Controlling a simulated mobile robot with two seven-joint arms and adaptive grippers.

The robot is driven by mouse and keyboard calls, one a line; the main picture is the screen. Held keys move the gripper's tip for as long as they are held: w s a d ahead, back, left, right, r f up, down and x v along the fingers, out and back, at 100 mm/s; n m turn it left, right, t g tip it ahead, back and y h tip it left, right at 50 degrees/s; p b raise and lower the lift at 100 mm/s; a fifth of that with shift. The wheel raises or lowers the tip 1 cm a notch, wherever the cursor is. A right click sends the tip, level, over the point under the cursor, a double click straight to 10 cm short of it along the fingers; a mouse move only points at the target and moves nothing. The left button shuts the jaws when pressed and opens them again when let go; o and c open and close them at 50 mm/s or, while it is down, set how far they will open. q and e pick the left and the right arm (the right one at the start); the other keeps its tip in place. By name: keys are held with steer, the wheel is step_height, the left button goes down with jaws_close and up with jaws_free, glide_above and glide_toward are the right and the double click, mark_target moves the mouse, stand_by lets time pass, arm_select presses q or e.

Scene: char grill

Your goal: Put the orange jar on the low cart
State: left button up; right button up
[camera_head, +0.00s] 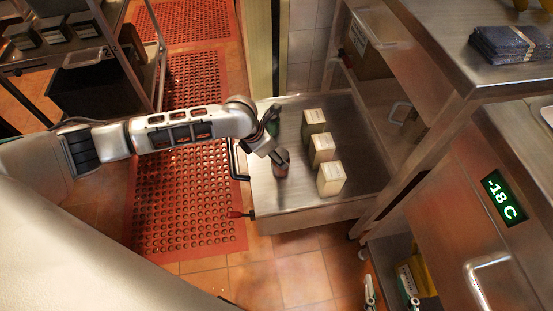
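The low cart (278,198) is a steel-topped cart in the middle. Three block-shaped containers with pale labels stand on it: an olive one (314,122), a yellowish one (321,150) and a cream one (331,180). My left arm reaches in from the left, and its gripper (272,140) is over the cart's left part. A small dark reddish-brown piece (281,165) shows at its tip; I cannot tell whether it is held. My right gripper (391,292) shows at the bottom edge with its fingers apart, by a lower shelf. I cannot clearly identify an orange jar.
A yellow item (424,276) and a pale-labelled box (406,278) are on the lower shelf behind my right gripper. A steel counter with a shelf stands at the right, above a freezer front with a display (500,198). A red perforated mat (185,215) lies left of the cart.

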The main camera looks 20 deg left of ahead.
arm_select(q)
steer(key=p+v, duration=0.1)
steer(key=v, duration=0.3)
steer(key=shift+s+r, duration=0.15)
steer(key=shift+r, duration=0.1)
arm_select(e)
steer(key=shift+s+d+f+n+g, duration=0.15)
steer(key=shift+s+d+f+g, duration=0.05)
steer(key=shift+s+d+f, duration=0.35)
steer(key=shift+s+d+f+n+g, duration=0.2)
steer(key=shift+s+d+f, duration=0.2)
steer(key=shift+f, duration=0.25)
steer(key=shift+w+r, duration=0.15)
steer(key=shift+r, duration=0.05)
